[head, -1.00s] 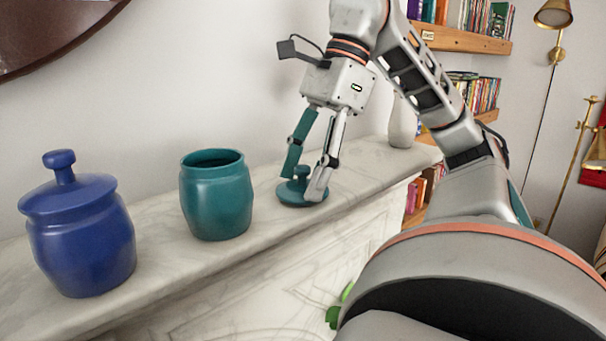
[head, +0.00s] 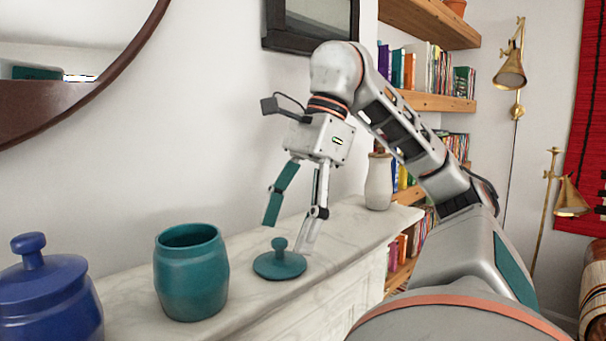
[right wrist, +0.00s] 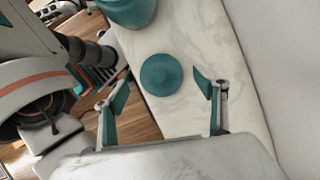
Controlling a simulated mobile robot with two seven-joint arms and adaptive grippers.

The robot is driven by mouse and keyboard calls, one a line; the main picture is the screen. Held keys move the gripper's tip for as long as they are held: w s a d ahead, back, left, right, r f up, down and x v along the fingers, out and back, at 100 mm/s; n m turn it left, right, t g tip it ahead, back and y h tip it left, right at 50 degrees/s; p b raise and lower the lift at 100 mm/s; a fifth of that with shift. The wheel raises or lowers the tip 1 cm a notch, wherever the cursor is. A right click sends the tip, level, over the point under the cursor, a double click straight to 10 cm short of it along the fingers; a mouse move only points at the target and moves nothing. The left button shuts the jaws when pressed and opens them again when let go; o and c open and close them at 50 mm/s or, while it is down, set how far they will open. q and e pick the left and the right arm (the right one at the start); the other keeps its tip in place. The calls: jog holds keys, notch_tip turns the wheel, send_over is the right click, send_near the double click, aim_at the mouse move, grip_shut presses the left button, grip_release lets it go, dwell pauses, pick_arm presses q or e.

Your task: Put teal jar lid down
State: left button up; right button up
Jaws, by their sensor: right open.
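The teal jar lid (head: 280,263) lies flat on the marble mantel, knob up. It also shows in the right wrist view (right wrist: 161,75), beyond and between the spread fingers. The open teal jar (head: 190,274) stands upright on the mantel to the left of the lid; part of it shows at the top of the right wrist view (right wrist: 128,12). My right gripper (head: 290,236) is open and empty, just above the lid and apart from it. My left gripper is not in view.
A blue lidded jar (head: 48,298) stands at the left end of the visible mantel (head: 130,309). A pale vase (head: 379,182) stands at the far right end. The marble between lid and vase is clear. A mirror and wall lie behind; bookshelves (head: 430,100) are beyond.

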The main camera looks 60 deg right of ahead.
jog(key=p+v, duration=0.1)
jog(key=v, duration=0.8)
jog(key=shift+a+f, duration=0.1)
jog(key=shift+a, duration=0.05)
dwell(0.4)
